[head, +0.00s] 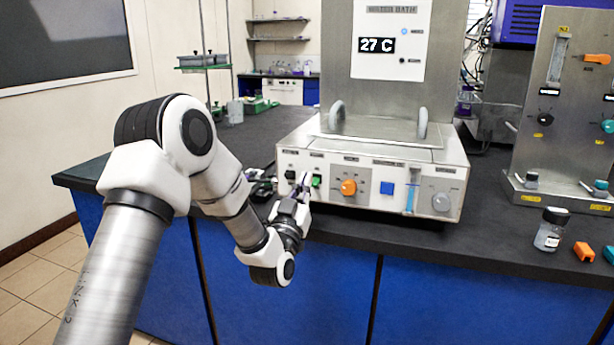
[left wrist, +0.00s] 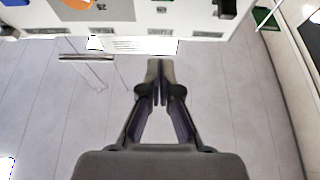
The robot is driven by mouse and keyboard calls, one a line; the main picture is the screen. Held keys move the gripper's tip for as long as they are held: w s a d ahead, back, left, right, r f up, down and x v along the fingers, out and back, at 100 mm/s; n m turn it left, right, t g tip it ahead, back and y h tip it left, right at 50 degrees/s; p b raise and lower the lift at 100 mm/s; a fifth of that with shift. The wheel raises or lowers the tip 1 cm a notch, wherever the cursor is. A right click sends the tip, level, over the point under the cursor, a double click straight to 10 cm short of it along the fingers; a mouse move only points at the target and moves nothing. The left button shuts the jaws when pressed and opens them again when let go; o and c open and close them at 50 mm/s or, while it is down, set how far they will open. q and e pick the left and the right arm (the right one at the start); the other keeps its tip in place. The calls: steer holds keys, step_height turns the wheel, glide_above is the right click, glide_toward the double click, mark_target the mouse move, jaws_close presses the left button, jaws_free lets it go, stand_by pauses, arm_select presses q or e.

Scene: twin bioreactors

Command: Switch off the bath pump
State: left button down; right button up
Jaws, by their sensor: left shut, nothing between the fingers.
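The water bath (head: 455,165) stands on the dark bench, with controls along its white front panel. At the panel's left are a black switch (head: 290,175) and a lit green switch (head: 316,181); their labels are too small to read, so I cannot tell which is the pump's. My left gripper (head: 304,184) is shut and empty, its tips close to the green switch; I cannot tell whether they touch. In the left wrist view the shut fingers (left wrist: 158,66) point toward the panel's lower edge, with the black switch (left wrist: 226,8) up and to the right. My right gripper is out of view.
A small bottle (head: 550,230) and an orange block (head: 584,252) stand at the bench's right. Dark cables lie left of the bath.

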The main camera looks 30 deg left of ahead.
arm_select(q)
steer(key=s+f, duration=0.3)
steer(key=f, duration=0.1)
steer(key=shift+s+d+f+b, duration=0.3)
steer(key=shift+s+d+f, duration=0.05)
steer(key=shift+d+f, duration=0.1)
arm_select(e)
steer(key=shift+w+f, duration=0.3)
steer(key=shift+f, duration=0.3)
arm_select(q)
steer(key=shift+r, duration=0.15)
